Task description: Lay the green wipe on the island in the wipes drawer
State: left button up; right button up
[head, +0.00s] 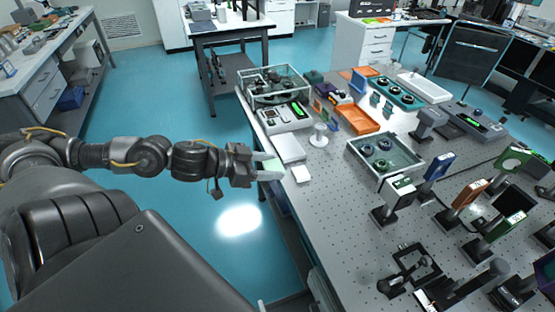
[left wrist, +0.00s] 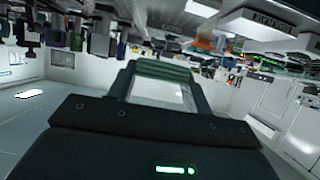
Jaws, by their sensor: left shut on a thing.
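My left gripper (head: 268,165) is at the left edge of the island, a perforated optical table (head: 335,210). It is shut on the green wipe (head: 273,165), which shows as a small pale green patch between the fingers. In the left wrist view the wipe (left wrist: 162,70) is a folded dark green band across the fingertips. The wipe is held clear of the floor, beside the tabletop edge. I cannot make out which drawer is the wipes drawer. My right gripper is not in view.
A white box (head: 287,148) and a small white square (head: 300,174) lie near the gripper on the table edge. A white spool-like post (head: 318,136), a glass-walled tray (head: 384,158) and several optical mounts stand further in. A white drawer cabinet (head: 376,42) stands at the back. The blue floor at left is clear.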

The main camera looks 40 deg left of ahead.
pick_arm(q)
jog(key=shift+s+a+r+p, duration=0.25)
jog(key=shift+s+a+p, duration=0.05)
jog(key=shift+s+a, duration=0.1)
